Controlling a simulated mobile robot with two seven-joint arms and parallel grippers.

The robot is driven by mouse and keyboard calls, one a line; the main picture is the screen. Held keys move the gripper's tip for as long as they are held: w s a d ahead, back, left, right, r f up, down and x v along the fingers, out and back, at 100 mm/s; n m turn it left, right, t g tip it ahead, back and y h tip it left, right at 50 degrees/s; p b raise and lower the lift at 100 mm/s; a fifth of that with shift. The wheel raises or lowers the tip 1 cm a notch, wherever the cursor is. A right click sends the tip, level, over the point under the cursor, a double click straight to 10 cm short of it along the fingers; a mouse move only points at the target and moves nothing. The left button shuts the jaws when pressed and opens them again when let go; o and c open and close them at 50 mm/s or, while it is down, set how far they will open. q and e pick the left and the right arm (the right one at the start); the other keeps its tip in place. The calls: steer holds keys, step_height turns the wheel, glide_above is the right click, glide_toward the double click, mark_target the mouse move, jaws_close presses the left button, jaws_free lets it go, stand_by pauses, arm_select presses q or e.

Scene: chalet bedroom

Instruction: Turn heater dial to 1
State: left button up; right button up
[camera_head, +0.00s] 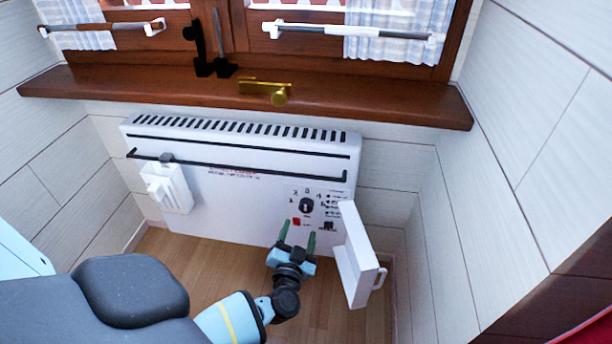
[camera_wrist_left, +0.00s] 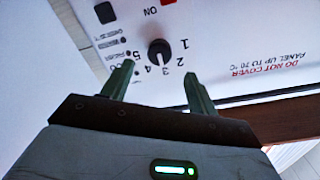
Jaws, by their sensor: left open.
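The white heater (camera_head: 240,205) is mounted on the wall below the window sill. Its round black dial (camera_head: 306,205) is at the right end of the front, with printed numbers around it. In the left wrist view the dial (camera_wrist_left: 159,52) shows upside down, with 1 to 5 around it; I cannot tell which number it points to. My left gripper (camera_head: 297,234) is open and empty, its green fingers just below the dial in the head view. In the left wrist view the fingertips (camera_wrist_left: 159,72) are spread either side of the dial, apparently not touching it. My right gripper is not in view.
A white hinged cover (camera_head: 350,258) stands open right of the controls, near my left gripper. A red switch (camera_head: 296,222) is below the dial. A black rail (camera_head: 240,167) crosses the heater, with a white box (camera_head: 168,188) hanging at its left. The wooden sill (camera_head: 180,90) juts out above.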

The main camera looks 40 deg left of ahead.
mark_target(305, 210)
arm_select(q)
steer(key=b+x, duration=0.2)
steer(key=x, duration=0.4)
steer(key=shift+f+b, duration=0.1)
steer(key=shift+b, duration=0.25)
steer(key=shift+x, duration=0.85)
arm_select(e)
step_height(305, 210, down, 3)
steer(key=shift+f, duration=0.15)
arm_select(q)
steer(key=c, duration=0.9)
steer(key=shift+c, duration=0.4)
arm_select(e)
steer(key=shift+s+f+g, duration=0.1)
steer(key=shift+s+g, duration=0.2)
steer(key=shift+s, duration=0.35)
